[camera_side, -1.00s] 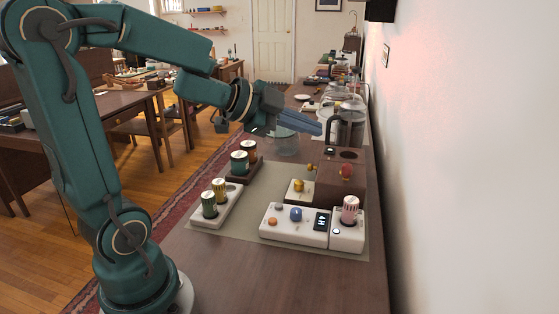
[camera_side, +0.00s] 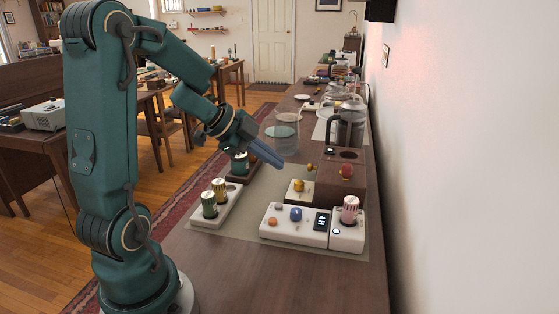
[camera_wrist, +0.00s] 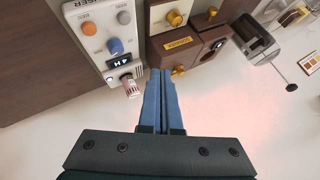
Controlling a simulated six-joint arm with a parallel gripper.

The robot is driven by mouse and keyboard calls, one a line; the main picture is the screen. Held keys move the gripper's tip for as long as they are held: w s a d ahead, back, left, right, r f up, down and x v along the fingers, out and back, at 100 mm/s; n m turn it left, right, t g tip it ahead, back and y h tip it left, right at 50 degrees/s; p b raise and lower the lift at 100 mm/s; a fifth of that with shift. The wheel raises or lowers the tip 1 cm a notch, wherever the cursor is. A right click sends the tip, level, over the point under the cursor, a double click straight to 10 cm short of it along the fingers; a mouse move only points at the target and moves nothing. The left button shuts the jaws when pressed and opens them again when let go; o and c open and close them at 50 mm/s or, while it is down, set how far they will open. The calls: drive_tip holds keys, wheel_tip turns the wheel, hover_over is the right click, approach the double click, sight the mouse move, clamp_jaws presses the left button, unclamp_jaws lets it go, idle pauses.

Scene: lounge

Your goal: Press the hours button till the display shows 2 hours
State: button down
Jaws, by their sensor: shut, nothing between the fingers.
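A white control panel (camera_side: 283,232) lies on the mat. It has an orange button (camera_side: 272,221), a blue button (camera_side: 296,214) and a small dark display (camera_side: 321,221). In the wrist view, the panel also shows an orange button (camera_wrist: 89,28), a grey button (camera_wrist: 124,17), a blue button (camera_wrist: 115,46) and the display (camera_wrist: 119,62), which seems to read 4H. The labels are too small to read, so I cannot tell which is the hours button. My gripper (camera_side: 279,167) is shut and empty, in the air beyond the panel, touching no button.
A pink striped canister (camera_side: 350,211) stands in a white base right of the panel. Green and yellow canisters (camera_side: 209,208) stand left. The near table is clear.

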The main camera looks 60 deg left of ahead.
drive_tip(key=shift+f, duration=4)
drive_tip(key=shift+f, duration=0.4)
drive_tip(key=shift+f, duration=0.4)
drive_tip(key=shift+r, duration=0.85)
drive_tip(key=shift+r, duration=2.5)
